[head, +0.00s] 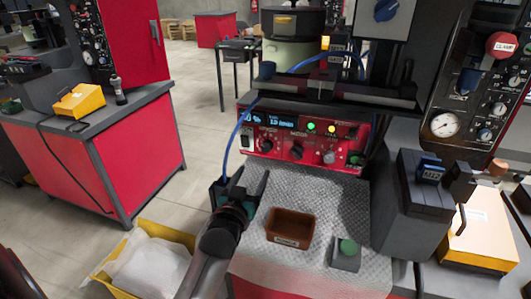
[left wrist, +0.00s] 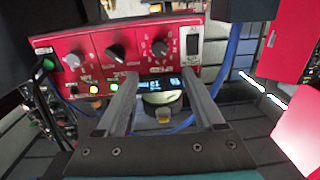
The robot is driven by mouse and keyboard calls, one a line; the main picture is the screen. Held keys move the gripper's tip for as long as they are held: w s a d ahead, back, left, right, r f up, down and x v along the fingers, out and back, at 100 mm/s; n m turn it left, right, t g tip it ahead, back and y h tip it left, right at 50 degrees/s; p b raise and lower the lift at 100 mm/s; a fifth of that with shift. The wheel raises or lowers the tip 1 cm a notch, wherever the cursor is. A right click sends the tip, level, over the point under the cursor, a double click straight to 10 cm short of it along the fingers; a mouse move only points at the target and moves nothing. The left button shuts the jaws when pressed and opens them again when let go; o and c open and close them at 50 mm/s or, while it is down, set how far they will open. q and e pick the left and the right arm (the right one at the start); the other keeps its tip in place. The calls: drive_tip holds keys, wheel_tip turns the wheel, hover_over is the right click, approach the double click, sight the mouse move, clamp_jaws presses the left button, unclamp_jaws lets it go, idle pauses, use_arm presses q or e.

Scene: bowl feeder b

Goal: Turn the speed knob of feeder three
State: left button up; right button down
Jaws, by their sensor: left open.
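A red control panel (head: 305,140) faces me in the head view, with a lit display (head: 272,121), a rocker switch, several knobs and small lit lamps. It fills the upper left of the left wrist view, where it appears turned over (left wrist: 95,42). There I see two dark knobs (left wrist: 160,48) (left wrist: 116,52) and a grey knob (left wrist: 72,59). The labels are too small to tell which knob is speed or which feeder this is. My left gripper (head: 238,188) is in front of the panel's lower left. Its fingers (left wrist: 162,80) are apart and empty. My right gripper is out of view.
A gauge panel (head: 470,95) stands at right. A blue cable (head: 229,150) hangs by the panel's left edge. A yellow crate (head: 125,262) is low at left.

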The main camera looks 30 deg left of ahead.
sight(266, 148)
use_arm(q)
drive_tip(key=b+x, duration=0.2)
drive_tip(key=x, duration=0.9)
drive_tip(key=shift+w+a+f, duration=0.1)
drive_tip(key=shift+w+f, duration=0.05)
drive_tip(key=shift+w, duration=0.25)
clamp_jaws()
